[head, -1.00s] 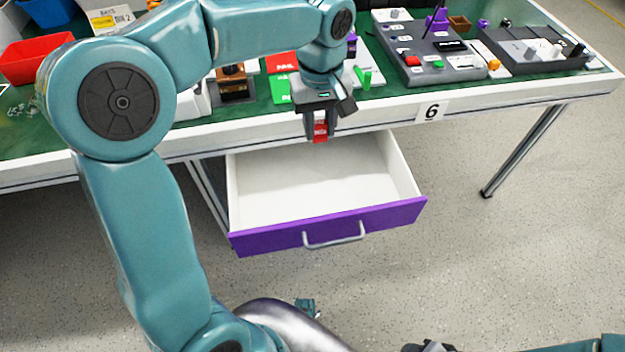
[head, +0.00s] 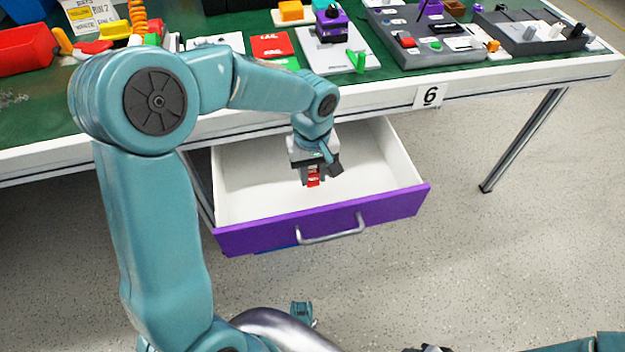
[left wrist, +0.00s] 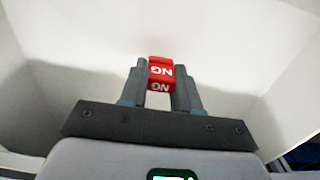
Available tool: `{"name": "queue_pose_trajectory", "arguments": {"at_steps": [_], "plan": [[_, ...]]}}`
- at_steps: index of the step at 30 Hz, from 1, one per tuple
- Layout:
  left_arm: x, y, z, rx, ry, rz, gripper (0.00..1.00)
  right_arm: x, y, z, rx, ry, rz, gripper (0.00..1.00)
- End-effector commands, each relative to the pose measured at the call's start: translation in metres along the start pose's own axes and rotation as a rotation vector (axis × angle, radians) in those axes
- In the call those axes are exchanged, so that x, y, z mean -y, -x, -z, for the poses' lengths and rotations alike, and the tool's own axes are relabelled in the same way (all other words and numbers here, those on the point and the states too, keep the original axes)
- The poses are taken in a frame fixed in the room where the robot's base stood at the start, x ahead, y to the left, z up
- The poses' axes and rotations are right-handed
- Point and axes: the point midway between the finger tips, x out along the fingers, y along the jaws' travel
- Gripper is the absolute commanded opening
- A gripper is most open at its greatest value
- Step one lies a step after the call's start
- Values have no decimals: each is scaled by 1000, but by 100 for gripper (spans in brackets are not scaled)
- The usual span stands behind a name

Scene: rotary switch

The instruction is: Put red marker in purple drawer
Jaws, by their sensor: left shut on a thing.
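My left gripper (head: 313,178) is shut on the red marker (head: 313,176), a small red block. In the left wrist view the marker (left wrist: 160,74) sits between both fingers and shows white "ON" lettering. The purple drawer (head: 325,222) is pulled out below the table, with a purple front, white inside and a metal handle. The gripper and marker are within the drawer's opening in the head view, and white drawer walls surround them in the left wrist view. I cannot tell whether the marker touches the drawer floor. My right gripper cannot be made out.
The table (head: 395,103) with the "6" label stands above and behind the drawer. On it are a red bin (head: 22,50), a red card (head: 271,46), a grey panel (head: 340,58) and control boxes (head: 425,47). The drawer's right side is empty.

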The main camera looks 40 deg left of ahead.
Motion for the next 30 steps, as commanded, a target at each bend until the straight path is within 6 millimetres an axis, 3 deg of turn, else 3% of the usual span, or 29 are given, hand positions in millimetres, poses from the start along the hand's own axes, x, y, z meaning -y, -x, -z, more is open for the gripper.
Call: {"name": "queue_pose_trajectory", "arguments": {"at_steps": [1,3,16,17,18,26,30], "plan": [[0,-12,0,2,-1,3,2,-2,-6,0,0,0,0,43],[0,-18,0,1,0,1,2,-2,-7,0,0,0,0,43],[0,-25,0,0,0,0,2,-4,-10,0,0,0,0,43],[0,-23,0,0,0,0,41,-3,-9,0,0,0,0,43],[0,-23,0,0,0,0,54,-3,-9,0,0,0,0,43],[0,-22,0,0,0,0,57,-3,-9,0,0,0,0,43],[0,-13,1,-1,0,-1,57,-1,-3,0,0,0,0,43]]}}
